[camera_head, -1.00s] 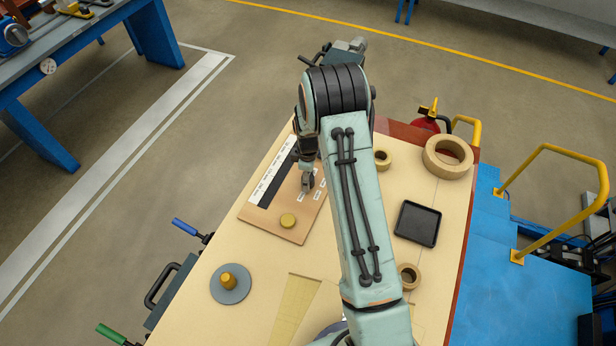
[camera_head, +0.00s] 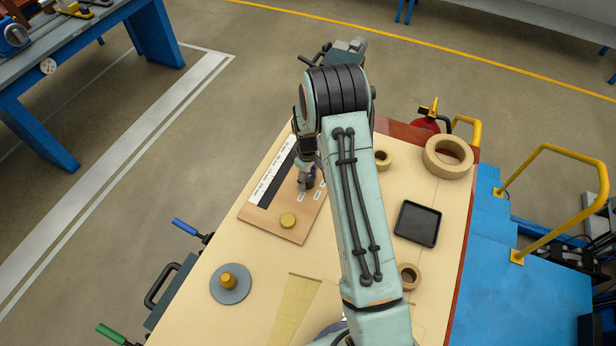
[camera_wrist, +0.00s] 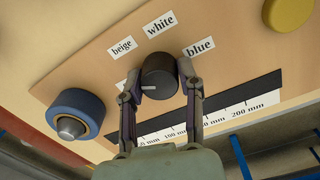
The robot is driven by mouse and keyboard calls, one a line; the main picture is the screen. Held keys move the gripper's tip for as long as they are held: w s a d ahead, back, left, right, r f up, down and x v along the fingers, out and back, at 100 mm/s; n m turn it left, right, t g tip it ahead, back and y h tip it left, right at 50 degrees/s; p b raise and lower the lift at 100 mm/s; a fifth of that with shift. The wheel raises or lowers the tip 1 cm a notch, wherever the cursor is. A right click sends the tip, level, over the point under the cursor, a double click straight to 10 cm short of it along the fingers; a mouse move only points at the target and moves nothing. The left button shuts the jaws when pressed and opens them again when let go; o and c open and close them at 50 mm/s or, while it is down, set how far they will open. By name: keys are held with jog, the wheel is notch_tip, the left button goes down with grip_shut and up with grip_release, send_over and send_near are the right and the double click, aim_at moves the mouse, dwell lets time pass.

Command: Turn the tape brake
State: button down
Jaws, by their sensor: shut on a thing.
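A dark round knob (camera_wrist: 158,72) with a short white mark at its lower left stands on a tan board (camera_head: 265,228). Labels "beige" (camera_wrist: 122,47), "white" (camera_wrist: 160,24) and "blue" (camera_wrist: 199,47) lie around its upper side in the wrist view. My gripper (camera_wrist: 160,80) is shut on the knob, with one finger at its left and one at its right. In the head view my gripper (camera_head: 306,181) is low over the board, and the knob is hard to make out there. I cannot tell from a label which part is the tape brake.
A blue ring with a metal centre (camera_wrist: 76,114) is left of the knob in the wrist view. A black tray (camera_head: 418,223) and tape rolls (camera_head: 447,157) stand to the right.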

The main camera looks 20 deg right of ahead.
jog(key=m, duration=0.4)
jog(key=shift+m, duration=0.3)
jog(key=m, duration=0.3)
jog(key=shift+m, duration=0.4)
jog(key=m, duration=1)
jog(key=shift+m+g, duration=0.3)
jog(key=shift+m, duration=0.1)
jog(key=m, duration=0.3)
jog(key=shift+w+m, duration=0.1)
jog(key=shift+m, duration=0.2)
jog(key=m, duration=0.4)
jog(key=shift+m, duration=0.3)
jog(key=shift+m+y, duration=0.3)
jog(key=shift+m, duration=1.3)
